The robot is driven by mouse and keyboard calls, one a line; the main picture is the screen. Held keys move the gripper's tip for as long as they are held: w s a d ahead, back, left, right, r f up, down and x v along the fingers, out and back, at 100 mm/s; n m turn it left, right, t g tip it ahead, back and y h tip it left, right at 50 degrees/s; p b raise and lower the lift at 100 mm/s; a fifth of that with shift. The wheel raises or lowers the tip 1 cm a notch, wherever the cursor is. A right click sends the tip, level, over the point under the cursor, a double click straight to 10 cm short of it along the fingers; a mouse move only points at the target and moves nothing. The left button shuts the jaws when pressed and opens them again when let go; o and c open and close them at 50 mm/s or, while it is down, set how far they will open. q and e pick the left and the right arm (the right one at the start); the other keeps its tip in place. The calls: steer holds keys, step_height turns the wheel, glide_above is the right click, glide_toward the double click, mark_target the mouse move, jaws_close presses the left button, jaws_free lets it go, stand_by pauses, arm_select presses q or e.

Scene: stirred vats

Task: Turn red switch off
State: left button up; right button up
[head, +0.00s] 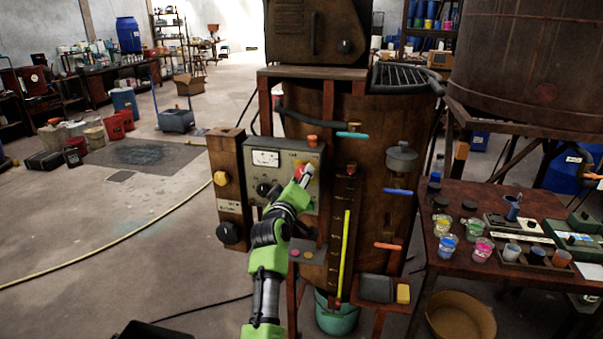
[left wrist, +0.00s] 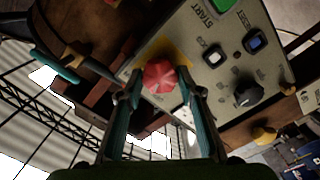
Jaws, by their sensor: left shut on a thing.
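The red switch (left wrist: 160,75) is a faceted red knob on a yellow patch of the grey control panel (left wrist: 218,88). My left gripper (left wrist: 158,92) has one finger on each side of the knob, shut on it, in the left wrist view. In the head view my left gripper (head: 302,178) is at the right part of the panel (head: 266,177), and only a bit of red shows past its fingers. My right gripper is not in view.
A rusty vat (head: 372,220) stands behind. A table (head: 460,195) with paint pots is at the right. Open floor lies left.

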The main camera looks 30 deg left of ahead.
arm_select(q)
steer(key=n+p, duration=0.2)
steer(key=n, duration=0.2)
steer(key=shift+r+n, duration=0.1)
steer(key=shift+n, duration=0.3)
stand_by(0.4)
steer(key=o, duration=1.1)
